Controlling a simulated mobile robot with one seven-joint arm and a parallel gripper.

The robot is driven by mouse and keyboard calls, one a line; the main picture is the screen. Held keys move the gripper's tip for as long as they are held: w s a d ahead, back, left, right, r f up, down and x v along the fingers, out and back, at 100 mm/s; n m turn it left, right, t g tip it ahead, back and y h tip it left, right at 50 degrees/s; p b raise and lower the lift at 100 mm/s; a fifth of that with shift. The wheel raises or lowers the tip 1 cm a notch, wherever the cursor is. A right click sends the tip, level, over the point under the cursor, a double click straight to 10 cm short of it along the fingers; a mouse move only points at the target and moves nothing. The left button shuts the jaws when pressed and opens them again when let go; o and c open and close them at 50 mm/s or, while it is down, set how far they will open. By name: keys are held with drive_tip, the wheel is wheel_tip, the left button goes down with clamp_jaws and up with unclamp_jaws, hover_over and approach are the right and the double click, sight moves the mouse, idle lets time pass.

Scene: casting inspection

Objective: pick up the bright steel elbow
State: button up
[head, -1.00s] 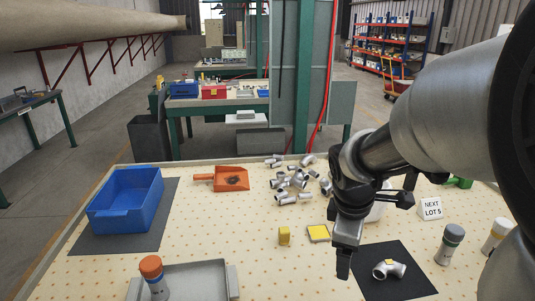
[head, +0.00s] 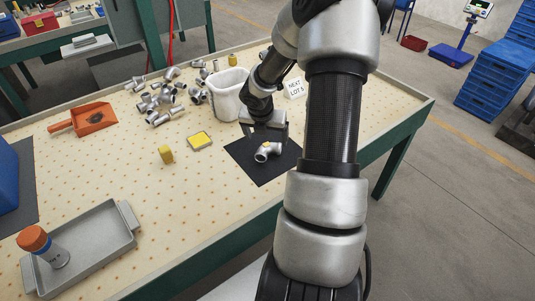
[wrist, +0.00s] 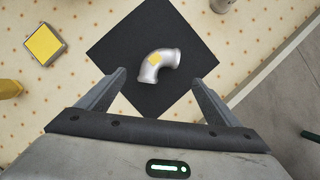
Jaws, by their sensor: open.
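The bright steel elbow (head: 263,154) lies on a black square mat (head: 240,151) on the pegboard-like table. It carries a small yellow mark. In the wrist view the elbow (wrist: 152,70) sits near the middle of the mat (wrist: 125,35), curved, with both ends showing. My gripper (head: 266,133) is above the mat with its fingers pointing down. In the wrist view my gripper (wrist: 158,80) is open, with one finger on each side of the elbow in the picture and nothing held. The height of the fingertips above the elbow is hard to tell.
Several loose fittings (head: 158,100) lie farther back. A yellow block (head: 166,154), yellow-topped pad (head: 199,140), orange scoop (head: 95,116) and grey tray (head: 97,227) are to the left.

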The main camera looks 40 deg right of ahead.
sight(269, 147)
drive_tip(key=b+x, duration=0.1)
drive_tip(key=x, duration=0.7)
drive_tip(key=shift+w+d+f+b, duration=0.2)
drive_tip(key=shift+w+f+b, duration=0.05)
drive_tip(key=shift+w+b, duration=0.1)
drive_tip(key=shift+r, duration=0.1)
drive_tip(key=c, duration=1.6)
